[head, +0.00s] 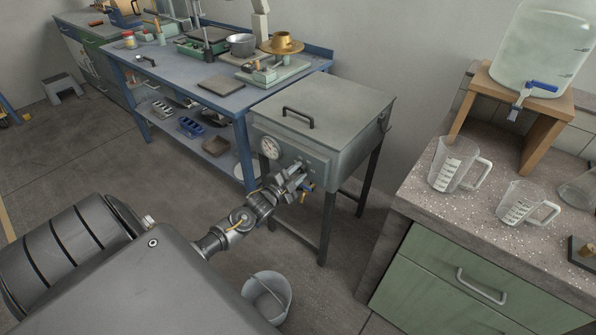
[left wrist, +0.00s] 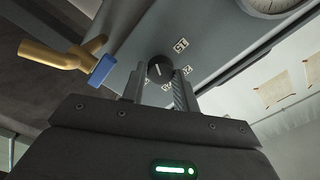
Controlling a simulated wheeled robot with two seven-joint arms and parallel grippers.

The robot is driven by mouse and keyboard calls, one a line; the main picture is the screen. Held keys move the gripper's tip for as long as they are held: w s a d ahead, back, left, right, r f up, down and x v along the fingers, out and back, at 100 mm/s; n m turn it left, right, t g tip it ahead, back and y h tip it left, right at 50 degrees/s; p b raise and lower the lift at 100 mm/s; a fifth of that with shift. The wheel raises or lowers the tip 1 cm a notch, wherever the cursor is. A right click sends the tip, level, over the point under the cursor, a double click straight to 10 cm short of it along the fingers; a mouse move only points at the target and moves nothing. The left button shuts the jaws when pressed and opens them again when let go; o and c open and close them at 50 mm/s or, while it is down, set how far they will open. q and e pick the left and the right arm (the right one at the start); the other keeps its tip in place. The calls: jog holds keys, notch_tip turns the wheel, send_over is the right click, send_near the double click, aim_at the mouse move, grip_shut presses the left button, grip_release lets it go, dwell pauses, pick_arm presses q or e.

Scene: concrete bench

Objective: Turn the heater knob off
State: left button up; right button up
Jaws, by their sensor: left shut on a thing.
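The heater is a grey metal box (head: 325,110) on dark legs, with a lid and a round dial gauge (head: 270,148) on its front panel. My left gripper (head: 295,172) is at that front panel, to the right of the gauge. In the left wrist view the black knob (left wrist: 159,68) with a white pointer line sits between the fingers of my left gripper (left wrist: 159,88), which are shut on it. Number labels surround the knob, including one reading 15 (left wrist: 181,45). In the head view the gripper hides the knob. My right gripper is not in view.
A brass tap with a blue handle (left wrist: 101,70) sticks out close beside the left gripper. A grey bucket (head: 268,295) stands on the floor below. A blue workbench (head: 215,98) is behind left; a green-drawer counter (head: 470,285) with measuring jugs is at right.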

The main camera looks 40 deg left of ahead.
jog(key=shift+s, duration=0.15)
pick_arm(q)
jog(key=o, duration=1)
jog(key=shift+w, duration=0.1)
jog(key=s, duration=1.1)
jog(key=shift+d, duration=0.1)
